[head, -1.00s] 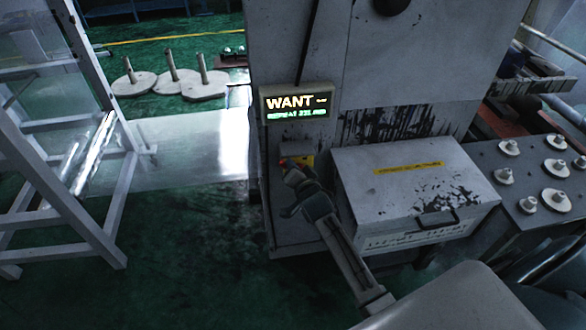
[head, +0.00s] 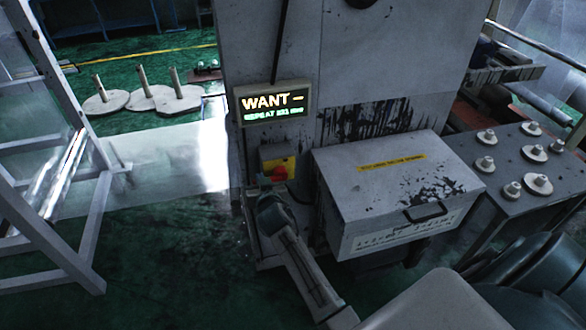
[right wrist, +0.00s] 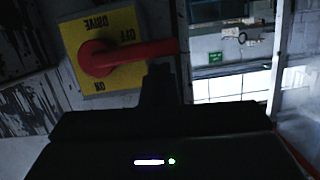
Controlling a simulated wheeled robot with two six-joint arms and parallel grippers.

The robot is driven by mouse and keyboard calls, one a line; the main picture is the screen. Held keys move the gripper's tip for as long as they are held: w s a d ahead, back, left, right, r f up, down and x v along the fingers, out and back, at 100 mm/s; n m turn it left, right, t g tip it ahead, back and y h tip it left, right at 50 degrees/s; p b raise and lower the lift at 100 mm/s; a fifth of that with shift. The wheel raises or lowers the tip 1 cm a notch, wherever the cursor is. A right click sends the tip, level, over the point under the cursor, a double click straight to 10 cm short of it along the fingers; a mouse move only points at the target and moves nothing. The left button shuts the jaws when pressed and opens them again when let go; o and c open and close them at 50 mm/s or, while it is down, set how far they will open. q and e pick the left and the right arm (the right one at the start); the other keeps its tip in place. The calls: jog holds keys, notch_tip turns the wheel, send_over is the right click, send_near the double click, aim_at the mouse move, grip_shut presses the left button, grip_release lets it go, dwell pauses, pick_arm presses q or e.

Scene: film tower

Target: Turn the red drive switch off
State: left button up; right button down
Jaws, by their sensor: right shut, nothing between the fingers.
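The red drive switch (head: 279,173) sits on a yellow plate (head: 268,164) low on the grey machine, under the lit sign. In the right wrist view the red handle (right wrist: 130,56) lies nearly level across the yellow plate (right wrist: 80,68), its free end pointing right. The upside-down plate reads DRIVE and OFF above the handle and ON below it. My right gripper (head: 268,203) is shut and empty, just below the switch in the head view. Its dark fingers (right wrist: 160,86) show just below the handle's free end; whether they touch is unclear. My left gripper is not in view.
A grey box (head: 385,190) with a front handle juts out right of the switch. A table with white spools (head: 535,153) stands at right, a metal frame (head: 60,230) at left. Green floor between is open.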

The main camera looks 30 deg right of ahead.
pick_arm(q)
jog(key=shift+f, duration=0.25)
pick_arm(e)
jog(key=shift+f, duration=0.15)
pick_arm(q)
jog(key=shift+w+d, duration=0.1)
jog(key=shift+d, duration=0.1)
pick_arm(e)
jog(key=shift+a, duration=0.1)
